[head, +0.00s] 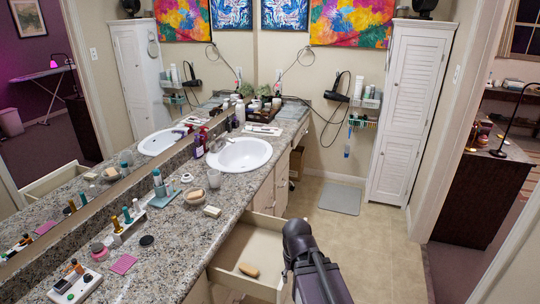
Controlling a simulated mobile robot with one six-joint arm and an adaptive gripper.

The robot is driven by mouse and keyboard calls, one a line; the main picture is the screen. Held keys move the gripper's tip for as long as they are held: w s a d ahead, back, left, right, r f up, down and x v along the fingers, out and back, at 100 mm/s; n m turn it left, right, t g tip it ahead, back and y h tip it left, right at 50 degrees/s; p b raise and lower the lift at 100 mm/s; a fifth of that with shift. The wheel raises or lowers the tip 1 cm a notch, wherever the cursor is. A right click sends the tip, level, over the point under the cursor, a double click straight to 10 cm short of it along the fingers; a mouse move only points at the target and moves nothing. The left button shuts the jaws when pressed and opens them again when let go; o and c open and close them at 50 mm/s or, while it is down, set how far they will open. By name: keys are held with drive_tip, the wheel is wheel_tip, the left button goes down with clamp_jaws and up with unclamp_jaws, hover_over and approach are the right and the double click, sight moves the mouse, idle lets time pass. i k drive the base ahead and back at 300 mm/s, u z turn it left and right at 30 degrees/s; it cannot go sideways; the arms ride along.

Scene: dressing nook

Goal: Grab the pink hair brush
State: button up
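I cannot make out a clear pink hair brush. A small flat pink patterned piece (122,264) lies on the granite counter (180,250) at the lower left; its kind is too small to tell. A round pink-rimmed item (98,251) sits just behind it. A tan oval item (248,269), perhaps a brush, lies in the open drawer (266,236) below the counter. My dark arm rises from the bottom middle, just right of the drawer. No gripper fingers can be made out.
A white sink (239,154) is set in the counter. Bottles, jars and a white control box (75,285) stand along the mirror side. A white louvred cabinet (403,112) stands at the back. A grey mat (340,198) lies on the tiled floor, which is otherwise clear there.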

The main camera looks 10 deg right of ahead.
sight(255, 127)
drive_tip(key=z, duration=0.1)
drive_tip(key=k, duration=0.5)
drive_tip(key=z, duration=0.6)
drive_tip(key=k, duration=0.85)
drive_tip(key=z, duration=0.25)
drive_tip(key=i, duration=2.4)
drive_tip(key=u, duration=0.15)
